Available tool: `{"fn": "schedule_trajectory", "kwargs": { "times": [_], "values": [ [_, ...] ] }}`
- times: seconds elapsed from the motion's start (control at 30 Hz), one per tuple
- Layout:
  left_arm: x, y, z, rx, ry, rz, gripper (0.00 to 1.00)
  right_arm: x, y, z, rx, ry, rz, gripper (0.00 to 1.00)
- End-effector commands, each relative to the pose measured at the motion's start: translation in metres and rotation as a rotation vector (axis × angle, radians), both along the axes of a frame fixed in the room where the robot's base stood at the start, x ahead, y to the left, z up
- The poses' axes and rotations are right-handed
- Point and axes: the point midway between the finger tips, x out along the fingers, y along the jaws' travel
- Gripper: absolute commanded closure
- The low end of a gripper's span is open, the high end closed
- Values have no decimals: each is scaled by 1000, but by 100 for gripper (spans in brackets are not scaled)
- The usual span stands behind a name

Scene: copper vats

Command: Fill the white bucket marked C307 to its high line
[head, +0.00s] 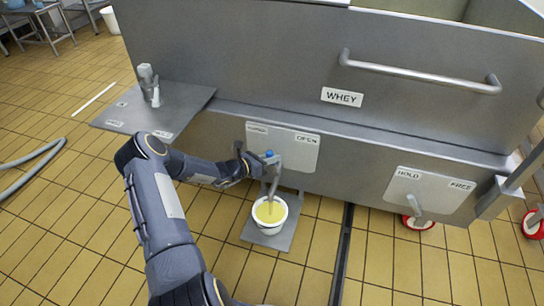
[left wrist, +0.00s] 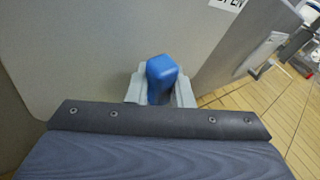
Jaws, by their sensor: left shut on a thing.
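A white bucket (head: 268,230) stands upright on a grey plate (head: 247,231) on the floor, below a tap spout (head: 275,186) on the grey vat. Yellow liquid (head: 270,213) is in it; its mark and high line are too small to read. My left gripper (head: 260,166) is at the tap, shut on its blue-tipped handle (head: 268,154). In the left wrist view the blue handle (left wrist: 161,78) sits between the fingers of the left gripper (left wrist: 160,93). I cannot tell whether liquid is running. My right gripper is not in view.
The vat wall bears a WHEY sign (head: 342,97) and a tap panel marked OPEN (head: 302,150). A HOLD/FREE panel (head: 432,193) with a lever is at right. A side shelf (head: 170,105) juts out left. A hose (head: 35,160) lies on the tiled floor. A dark floor channel (head: 342,255) runs right of the bucket.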

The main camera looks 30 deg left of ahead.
Motion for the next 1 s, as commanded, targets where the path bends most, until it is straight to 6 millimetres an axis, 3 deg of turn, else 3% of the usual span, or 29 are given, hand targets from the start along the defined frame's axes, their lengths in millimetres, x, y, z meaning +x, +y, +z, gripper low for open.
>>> {"fn": "schedule_trajectory", "kwargs": {
  "times": [0.07,0.1,0.17,0.5,1.0],
  "values": [
    [-1,0,-1,1,0,0,100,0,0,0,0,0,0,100],
    [-1,0,-1,1,0,0,78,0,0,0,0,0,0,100],
    [-1,0,-1,1,0,0,71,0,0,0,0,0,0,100],
    [-5,3,1,-1,1,1,71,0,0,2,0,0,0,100],
    [-68,31,14,1,1,1,71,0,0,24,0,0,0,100]
  ]
}}
